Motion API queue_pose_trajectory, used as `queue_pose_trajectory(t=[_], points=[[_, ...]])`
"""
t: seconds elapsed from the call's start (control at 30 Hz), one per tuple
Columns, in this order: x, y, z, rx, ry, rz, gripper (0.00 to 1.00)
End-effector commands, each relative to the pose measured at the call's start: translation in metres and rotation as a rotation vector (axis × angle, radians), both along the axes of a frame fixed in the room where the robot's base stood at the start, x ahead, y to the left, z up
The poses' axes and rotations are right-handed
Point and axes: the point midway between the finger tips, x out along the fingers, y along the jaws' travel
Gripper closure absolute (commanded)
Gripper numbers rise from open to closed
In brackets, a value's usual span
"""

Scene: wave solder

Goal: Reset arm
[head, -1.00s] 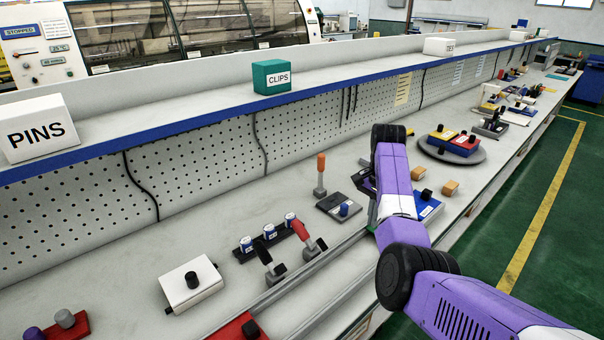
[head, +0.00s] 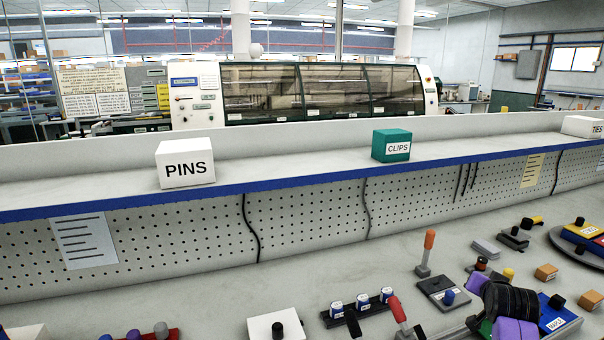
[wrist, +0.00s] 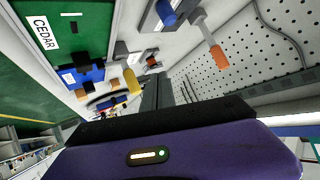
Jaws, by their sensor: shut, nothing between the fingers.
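My arm (head: 515,315), purple and black, shows at the lower right of the head view, over the bench. My gripper (wrist: 157,92) shows in the wrist view as two dark fingers lying together, shut and empty. The fingertips are not clear in the head view. In the wrist view an orange-handled tool (wrist: 212,45) and a blue knob (wrist: 165,13) lie above the fingers in the picture. A yellow cylinder (wrist: 131,82) and a blue fixture (wrist: 82,76) lie to their left.
The white PINS box (head: 186,165) and green CLIPS box (head: 392,146) stand on the shelf. Below, the bench holds an upright orange-handled tool (head: 428,245), a red-handled lever (head: 398,309), a white box with a black knob (head: 276,326) and several blocks. The bench's middle left is clear.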

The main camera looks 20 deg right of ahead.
Motion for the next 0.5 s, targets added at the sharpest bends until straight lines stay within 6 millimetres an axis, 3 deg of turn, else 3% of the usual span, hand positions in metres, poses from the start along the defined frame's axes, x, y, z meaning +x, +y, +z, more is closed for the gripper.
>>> queue_pose_trajectory(t=[0.03,0.27,0.5], points=[[-0.007,0.017,-0.009,-0.055,-0.014,0.037,1.00],[-0.043,0.090,-0.020,-0.276,-0.097,0.190,1.00],[-0.099,0.180,-0.022,-0.437,-0.180,0.343,1.00]])
